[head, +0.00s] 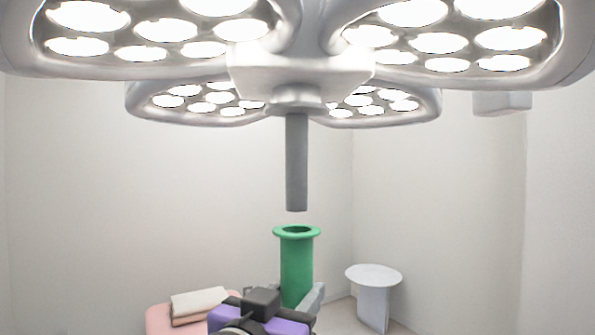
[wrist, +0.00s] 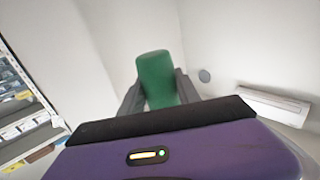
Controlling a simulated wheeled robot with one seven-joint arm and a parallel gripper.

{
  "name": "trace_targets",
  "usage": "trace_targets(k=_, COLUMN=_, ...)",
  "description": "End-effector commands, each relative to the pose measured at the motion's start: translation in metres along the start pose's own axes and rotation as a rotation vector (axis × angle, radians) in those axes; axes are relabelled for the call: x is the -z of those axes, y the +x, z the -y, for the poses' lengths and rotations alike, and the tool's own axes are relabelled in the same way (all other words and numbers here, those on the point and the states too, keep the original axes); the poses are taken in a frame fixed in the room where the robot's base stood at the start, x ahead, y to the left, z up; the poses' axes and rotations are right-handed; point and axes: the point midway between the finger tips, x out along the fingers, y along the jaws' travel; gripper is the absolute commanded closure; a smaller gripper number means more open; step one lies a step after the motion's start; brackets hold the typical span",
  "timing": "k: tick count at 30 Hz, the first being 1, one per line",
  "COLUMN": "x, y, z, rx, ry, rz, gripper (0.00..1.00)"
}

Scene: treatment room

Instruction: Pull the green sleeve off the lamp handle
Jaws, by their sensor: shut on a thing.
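The green sleeve (head: 296,268) is an upright hollow tube with a flared rim. It is off the lamp handle (head: 297,165), a grey rod hanging bare from the middle of the surgical lamp (head: 300,72). A clear gap separates the sleeve's open top from the rod's lower end, and the sleeve is below it. My gripper (head: 305,300) is shut on the sleeve's lower part. In the wrist view the green sleeve (wrist: 156,78) stands between the two grey fingers (wrist: 158,97). The sleeve's lower end is partly hidden by my gripper in the head view.
A small round white table (head: 373,274) stands at the right, its top bare. A folded cream towel (head: 199,303) lies on a pink surface (head: 158,321) at the lower left. Shelves with boxes (wrist: 22,110) show at the left of the wrist view. The lamp heads spread overhead.

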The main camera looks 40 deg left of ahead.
Motion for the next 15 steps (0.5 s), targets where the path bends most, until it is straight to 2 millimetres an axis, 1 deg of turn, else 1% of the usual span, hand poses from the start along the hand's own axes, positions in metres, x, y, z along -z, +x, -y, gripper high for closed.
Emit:
trace_targets(k=8, x=0.000, y=-0.001, z=0.000, rx=0.000, ry=0.000, rz=-0.001, gripper=1.00)
trace_targets(k=15, x=0.000, y=-0.017, z=0.001, rx=0.001, ry=0.000, rz=0.000, gripper=1.00)
